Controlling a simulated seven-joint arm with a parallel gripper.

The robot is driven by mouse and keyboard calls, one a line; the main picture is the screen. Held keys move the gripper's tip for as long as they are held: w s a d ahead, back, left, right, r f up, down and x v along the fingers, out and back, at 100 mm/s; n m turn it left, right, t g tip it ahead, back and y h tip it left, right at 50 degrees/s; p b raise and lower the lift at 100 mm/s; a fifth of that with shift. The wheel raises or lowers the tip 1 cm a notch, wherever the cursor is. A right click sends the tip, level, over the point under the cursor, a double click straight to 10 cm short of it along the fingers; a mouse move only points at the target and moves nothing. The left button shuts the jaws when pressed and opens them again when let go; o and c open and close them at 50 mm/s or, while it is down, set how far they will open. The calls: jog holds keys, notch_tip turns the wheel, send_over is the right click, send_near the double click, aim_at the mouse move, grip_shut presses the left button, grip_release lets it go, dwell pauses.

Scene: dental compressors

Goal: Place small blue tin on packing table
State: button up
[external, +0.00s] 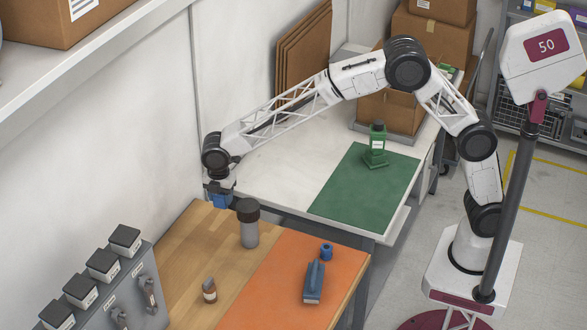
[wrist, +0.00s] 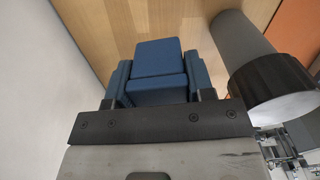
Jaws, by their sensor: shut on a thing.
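My gripper (external: 219,197) hangs over the back left corner of the wooden table, pointing down. It is shut on a small blue block-shaped thing, which I take for the small blue tin (wrist: 158,62); it sits between the two fingers in the wrist view. In the external view the tin (external: 221,201) is small and partly hidden by my gripper. The white table (external: 275,168) with a green mat (external: 365,185) and cardboard boxes stands behind and to the right, and looks like the packing table. The tin is not over it.
A grey cylinder with a black cap (external: 249,228) stands close right of my gripper. The orange mat (external: 280,270) holds a blue tool (external: 314,283) and a small blue ring-like piece (external: 326,252). A small brown bottle (external: 209,290) stands nearer.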

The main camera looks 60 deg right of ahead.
jog(key=shift+d, duration=0.1)
dwell(0.3)
jog(key=shift+m, duration=0.7)
jog(key=s+d+f, duration=0.3)
jog(key=s+d, duration=0.3)
jog(key=d, duration=0.5)
jog(key=s+d+f, duration=0.4)
jog(key=s+d, duration=0.2)
jog(key=d, duration=0.5)
jog(key=s+d+f, duration=0.3)
jog(key=s+d, duration=0.3)
jog(key=d, duration=0.5)
jog(key=shift+f, duration=0.35)
jog(key=shift+w, duration=0.1)
send_over(272, 188)
jog(key=shift+a+f, duration=0.1)
jog(key=shift+f, duration=0.65)
jog(key=shift+f, duration=1.75)
jog(key=shift+f, duration=0.15)
